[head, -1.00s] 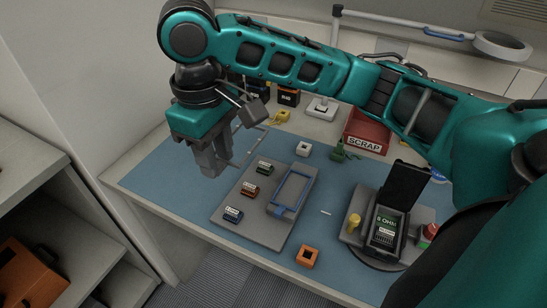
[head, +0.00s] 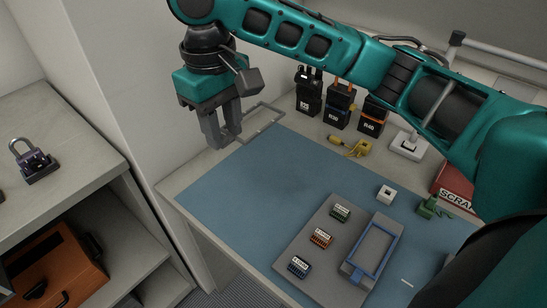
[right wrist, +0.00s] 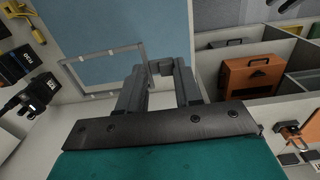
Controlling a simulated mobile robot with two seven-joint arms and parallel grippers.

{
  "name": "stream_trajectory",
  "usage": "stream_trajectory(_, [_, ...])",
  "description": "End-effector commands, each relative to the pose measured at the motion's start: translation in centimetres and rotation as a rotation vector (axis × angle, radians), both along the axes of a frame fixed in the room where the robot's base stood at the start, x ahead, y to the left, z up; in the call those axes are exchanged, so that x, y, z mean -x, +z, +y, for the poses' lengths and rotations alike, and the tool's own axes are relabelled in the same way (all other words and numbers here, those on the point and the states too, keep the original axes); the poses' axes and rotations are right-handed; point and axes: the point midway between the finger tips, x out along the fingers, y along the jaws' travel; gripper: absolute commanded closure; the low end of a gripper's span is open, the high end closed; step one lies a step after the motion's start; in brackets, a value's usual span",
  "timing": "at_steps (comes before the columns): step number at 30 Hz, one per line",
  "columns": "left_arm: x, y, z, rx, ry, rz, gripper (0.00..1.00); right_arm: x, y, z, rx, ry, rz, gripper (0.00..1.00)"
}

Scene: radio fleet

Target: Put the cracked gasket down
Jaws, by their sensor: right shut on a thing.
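The gasket, a thin grey rectangular frame (head: 264,122), is in my right gripper (head: 226,144), whose jaws are shut on one end of it. It is above the pale bench top, near the back left edge of the blue mat (head: 255,185). In the right wrist view the gasket (right wrist: 88,91) extends left from the fingers (right wrist: 160,75), over the mat's edge. I cannot make out a crack in it, or tell whether it touches the bench. My left gripper is not in view.
A grey board (head: 315,240) carries small terminal blocks and a blue-edged frame (head: 370,247). The mat's left half is clear. A shelf with a padlock (head: 35,163) is at left.

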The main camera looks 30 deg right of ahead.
Motion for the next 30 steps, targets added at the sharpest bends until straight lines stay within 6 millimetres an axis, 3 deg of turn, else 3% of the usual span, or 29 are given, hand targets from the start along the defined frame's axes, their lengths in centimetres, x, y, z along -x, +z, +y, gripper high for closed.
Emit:
stream_trajectory(15, [0.0, -3.1, 0.0, 0.000, 0.000, 0.001, 0.57, 0.1, -12.0, -0.1, 0.001, 0.002, 0.004, 0.94])
stream_trajectory(23, [0.0, -3.5, 0.0, 0.000, 0.000, 0.001, 0.57, 0.1, -14.6, 0.0, 0.001, 0.001, 0.002, 0.94])
stream_trajectory(30, [0.0, -4.3, 0.0, -0.001, 0.001, 0.000, 0.57, 0.1, -18.6, 0.0, 0.001, 0.002, 0.002, 0.94])
